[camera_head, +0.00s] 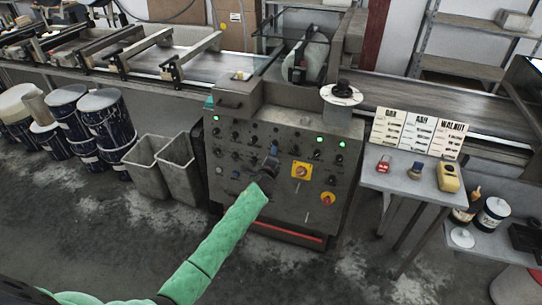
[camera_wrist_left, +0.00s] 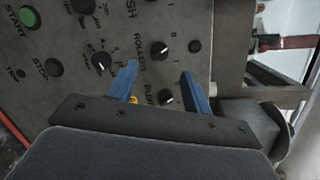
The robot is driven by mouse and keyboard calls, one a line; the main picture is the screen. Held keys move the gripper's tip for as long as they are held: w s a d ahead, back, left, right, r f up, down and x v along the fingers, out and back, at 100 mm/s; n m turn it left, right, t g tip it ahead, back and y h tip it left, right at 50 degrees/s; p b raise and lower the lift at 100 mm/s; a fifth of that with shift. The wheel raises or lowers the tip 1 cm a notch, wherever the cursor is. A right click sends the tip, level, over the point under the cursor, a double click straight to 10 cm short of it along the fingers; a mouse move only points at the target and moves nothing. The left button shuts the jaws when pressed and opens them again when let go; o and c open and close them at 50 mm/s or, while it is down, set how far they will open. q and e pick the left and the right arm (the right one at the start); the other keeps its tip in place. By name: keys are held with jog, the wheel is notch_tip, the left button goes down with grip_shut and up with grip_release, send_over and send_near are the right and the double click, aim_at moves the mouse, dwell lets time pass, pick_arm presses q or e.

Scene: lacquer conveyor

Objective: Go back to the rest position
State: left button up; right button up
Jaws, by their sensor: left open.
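The control panel (camera_head: 235,180) is a grey metal box face with knobs, small buttons and several lit green lamps. My left arm, in a green sleeve, reaches up to it from the lower left. My left gripper (camera_head: 272,152) is in front of the panel's middle. In the left wrist view its two blue fingers (camera_wrist_left: 158,72) are apart, with nothing held between them. A black knob (camera_wrist_left: 166,97) labelled in part by the hidden lettering shows between the fingers, and another knob (camera_wrist_left: 160,50) shows just beyond their tips. I cannot tell whether the fingers touch the panel. My right gripper is out of view.
A side table (camera_head: 400,182) with cards and small coloured items stands right of the panel. Grey bins (camera_head: 178,165) and paint drums (camera_head: 105,118) stand left. The conveyor (camera_head: 430,105) runs behind. Floor in front of the panel looks clear.

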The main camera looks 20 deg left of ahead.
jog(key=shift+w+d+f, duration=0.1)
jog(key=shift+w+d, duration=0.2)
pick_arm(q)
jog(key=s+d+f+n+g+h, duration=0.1)
jog(key=s+d+f+n+g, duration=0.3)
jog(key=s+f+n, duration=0.7)
jog(key=s+d+f+n+g+h, duration=0.15)
jog(key=s+f+n+g, duration=0.5)
jog(key=s+f, duration=0.7)
jog(key=s+d+f+g, duration=0.1)
jog(key=s+f, duration=0.4)
jog(key=s, duration=0.6)
jog(key=s+d+f+g, duration=0.1)
jog(key=s+f, duration=0.3)
jog(key=s, duration=0.8)
jog(key=s+d+f+n+g, duration=0.1)
jog(key=s+f, duration=0.4)
jog(key=s, duration=0.7)
jog(key=shift+s+f+g+h, duration=0.2)
jog(key=shift+f+g+h, duration=0.1)
jog(key=shift+g+h, duration=0.25)
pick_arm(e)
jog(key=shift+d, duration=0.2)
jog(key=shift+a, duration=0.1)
